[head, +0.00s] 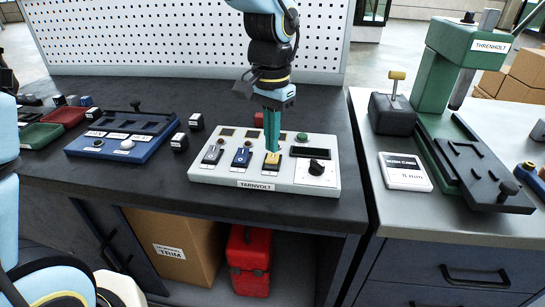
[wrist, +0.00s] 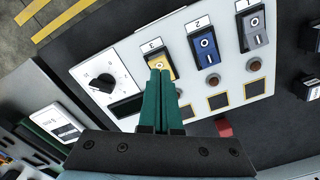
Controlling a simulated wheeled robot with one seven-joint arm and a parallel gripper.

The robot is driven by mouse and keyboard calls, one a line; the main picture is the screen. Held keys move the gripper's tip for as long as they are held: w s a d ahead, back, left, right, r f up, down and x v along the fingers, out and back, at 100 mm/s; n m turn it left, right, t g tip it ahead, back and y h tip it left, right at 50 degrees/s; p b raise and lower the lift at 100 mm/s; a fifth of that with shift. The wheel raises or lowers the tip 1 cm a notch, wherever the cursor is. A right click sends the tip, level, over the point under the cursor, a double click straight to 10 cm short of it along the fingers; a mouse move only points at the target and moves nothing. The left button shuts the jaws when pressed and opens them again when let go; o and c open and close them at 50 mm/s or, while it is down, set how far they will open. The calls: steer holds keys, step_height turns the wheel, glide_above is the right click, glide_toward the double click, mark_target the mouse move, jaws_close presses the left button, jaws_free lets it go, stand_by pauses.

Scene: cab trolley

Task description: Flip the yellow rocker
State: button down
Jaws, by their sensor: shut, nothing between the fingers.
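In the wrist view the fingertips (wrist: 161,70) overlap the lower part of the yellow rocker (wrist: 159,61), under the label 3. Contact looks likely but I cannot be sure. The fingers hide part of the rocker, so its tilt is hard to tell.
The panel also has a black knob (head: 317,168), a dark display (head: 306,153) and a green button (head: 302,138). A blue tray (head: 127,150) stands left on the dark bench. A green press (head: 440,75) and a white box (head: 405,171) stand right on another bench.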

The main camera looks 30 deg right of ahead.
mark_target(272, 160)
steer(key=shift+f+b, duration=0.8)
steer(key=shift+f, duration=0.45)
stand_by(0.3)
step_height(272, 160, up, 7)
steer(key=p, duration=0.6)
stand_by(0.6)
